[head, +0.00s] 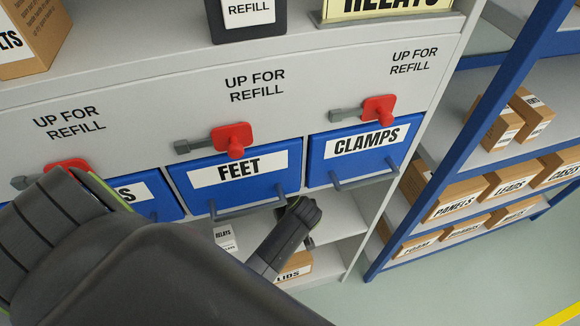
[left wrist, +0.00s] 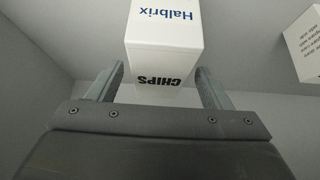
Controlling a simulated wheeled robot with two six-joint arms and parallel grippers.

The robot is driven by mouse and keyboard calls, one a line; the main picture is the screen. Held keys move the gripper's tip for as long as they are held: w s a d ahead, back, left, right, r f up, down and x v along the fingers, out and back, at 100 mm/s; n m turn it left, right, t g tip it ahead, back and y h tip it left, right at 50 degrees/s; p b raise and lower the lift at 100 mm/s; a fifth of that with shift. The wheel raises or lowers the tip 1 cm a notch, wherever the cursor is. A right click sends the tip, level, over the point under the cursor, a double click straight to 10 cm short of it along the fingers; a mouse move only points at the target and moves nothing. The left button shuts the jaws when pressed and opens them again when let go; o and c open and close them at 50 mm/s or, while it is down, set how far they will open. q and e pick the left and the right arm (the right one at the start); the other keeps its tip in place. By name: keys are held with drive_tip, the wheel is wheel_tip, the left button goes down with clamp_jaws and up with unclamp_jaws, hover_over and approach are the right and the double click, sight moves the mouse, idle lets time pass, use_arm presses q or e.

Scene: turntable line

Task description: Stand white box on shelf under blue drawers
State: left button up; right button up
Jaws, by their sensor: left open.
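A white box (left wrist: 165,35) with "Halbrix" and "CHIPS" on it shows in the left wrist view, straight ahead of my left gripper (left wrist: 158,72). The gripper is open, one finger near each side of the box's lower end. I cannot tell whether the fingers touch it. Three blue drawers sit in a row in the head view, among them FEET (head: 235,172) and CLAMPS (head: 365,142). The shelf (head: 335,225) lies under them, partly hidden by my arm. The CHIPS box cannot be made out in the head view. My right gripper is not in view.
Another white box (left wrist: 304,45) is at the wrist view's right. Drawer handles (head: 247,211) jut out. A blue rack (head: 455,150) with cartons stands at right.

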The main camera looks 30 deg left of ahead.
use_arm(q)
drive_tip(key=p+v, duration=0.5)
drive_tip(key=v, duration=0.2)
drive_tip(key=shift+w+a, duration=0.1)
drive_tip(key=shift+s+d+r+p, duration=0.3)
drive_tip(key=shift+r+p, duration=0.2)
drive_tip(key=shift+p, duration=0.2)
